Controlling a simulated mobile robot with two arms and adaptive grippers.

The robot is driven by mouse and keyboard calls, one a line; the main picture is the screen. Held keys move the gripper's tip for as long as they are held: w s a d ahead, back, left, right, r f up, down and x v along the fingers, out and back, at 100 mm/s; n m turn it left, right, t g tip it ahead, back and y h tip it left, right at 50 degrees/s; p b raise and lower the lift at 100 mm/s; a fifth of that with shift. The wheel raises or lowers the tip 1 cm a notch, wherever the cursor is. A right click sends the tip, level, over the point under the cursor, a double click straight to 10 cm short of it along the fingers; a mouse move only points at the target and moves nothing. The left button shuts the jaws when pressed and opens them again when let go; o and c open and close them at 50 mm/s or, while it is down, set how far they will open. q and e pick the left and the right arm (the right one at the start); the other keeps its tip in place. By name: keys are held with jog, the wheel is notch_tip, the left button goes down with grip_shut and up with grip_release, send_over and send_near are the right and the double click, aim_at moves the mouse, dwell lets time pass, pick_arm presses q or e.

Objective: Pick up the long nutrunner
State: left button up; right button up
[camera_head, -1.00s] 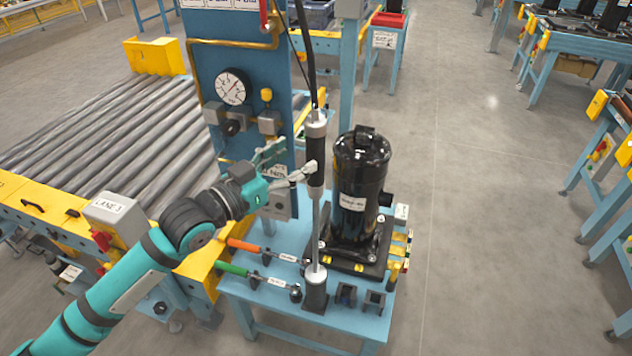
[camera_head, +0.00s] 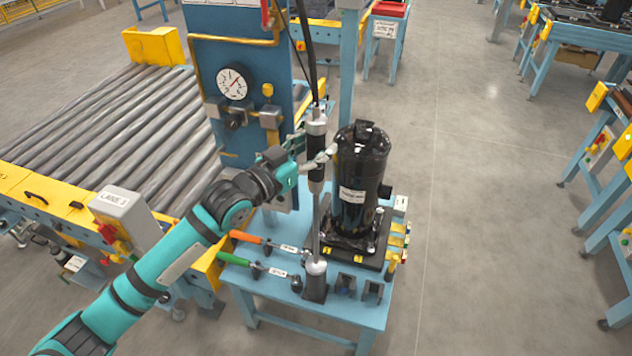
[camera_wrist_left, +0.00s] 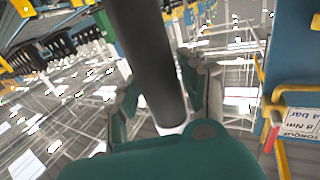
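The long nutrunner (camera_head: 316,218) stands upright in a dark holder (camera_head: 315,285) on the blue table. It has a dark grip at the top, a thin silver shaft and a cable running up from it. My left gripper (camera_head: 317,150) is at the dark grip, one finger on either side. In the left wrist view the dark grip (camera_wrist_left: 148,60) passes between the two fingers (camera_wrist_left: 165,100), with narrow gaps beside it, so the gripper looks open. Contact is hard to judge. My right gripper is in neither view.
A black compressor (camera_head: 358,180) stands close to the right of the nutrunner. Orange-handled (camera_head: 262,241) and green-handled (camera_head: 250,266) tools lie to the left. A blue panel with a gauge (camera_head: 233,83) stands behind, beside a roller conveyor (camera_head: 120,130).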

pick_arm(q)
grip_shut()
dwell(0.3)
jog(key=shift+w+r, duration=0.1)
jog(key=shift+r, duration=0.15)
jog(key=shift+r, duration=0.1)
